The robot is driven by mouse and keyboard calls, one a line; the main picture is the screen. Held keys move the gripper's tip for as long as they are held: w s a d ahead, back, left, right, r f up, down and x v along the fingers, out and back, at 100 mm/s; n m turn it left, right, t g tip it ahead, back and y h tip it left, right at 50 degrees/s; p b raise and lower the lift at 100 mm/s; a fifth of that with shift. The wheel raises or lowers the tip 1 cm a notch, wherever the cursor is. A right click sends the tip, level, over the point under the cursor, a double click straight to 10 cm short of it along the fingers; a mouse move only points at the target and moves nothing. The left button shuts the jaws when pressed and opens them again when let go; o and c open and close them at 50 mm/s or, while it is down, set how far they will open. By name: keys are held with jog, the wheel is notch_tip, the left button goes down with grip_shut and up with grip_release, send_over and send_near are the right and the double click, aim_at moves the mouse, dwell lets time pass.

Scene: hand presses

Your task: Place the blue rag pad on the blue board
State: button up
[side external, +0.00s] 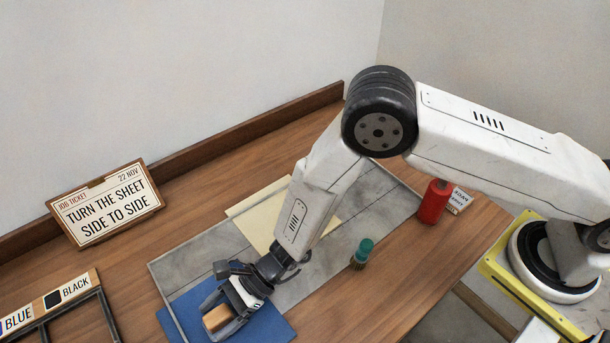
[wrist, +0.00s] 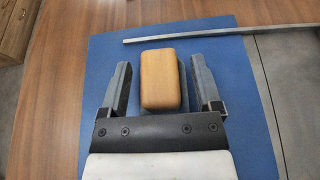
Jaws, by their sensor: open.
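A block with a tan wooden top (side external: 216,318) and a strip of blue-grey along its side, seemingly the blue rag pad, is over the blue board (side external: 274,328). In the wrist view the pad (wrist: 158,78) lies between my two fingers, with the blue board (wrist: 250,125) around it. My gripper (side external: 229,303) points down at the board and is open. In the wrist view, gaps show between my gripper's fingers (wrist: 160,64) and the pad's sides. The pad's underside is hidden, but it appears to rest on the board.
A metal rail (wrist: 190,33) crosses the board. A grey slab (side external: 375,195) carries a cream sheet (side external: 260,215). A green-topped brush (side external: 362,253) and a red bottle (side external: 434,201) stand to the right. A rack labelled BLUE and BLACK (side external: 50,303) and a job ticket sign (side external: 105,203) are left.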

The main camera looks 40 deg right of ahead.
jog(key=v, duration=1.2)
dwell(0.5)
jog(key=s+d+r+n+t+h, duration=0.1)
jog(key=d+r+n+h, duration=0.3)
jog(key=d, duration=0.6)
jog(key=s+d+r+n+h, duration=0.1)
jog(key=d+r+n+h, duration=0.4)
jog(key=d+n, duration=0.3)
jog(key=s+d+r+n+t+h, duration=0.1)
jog(key=d+r+n+h, duration=0.3)
jog(key=d, duration=1)
jog(key=shift+s+r+n+t, duration=0.3)
jog(key=shift+s+n, duration=0.15)
jog(key=shift+n, duration=0.55)
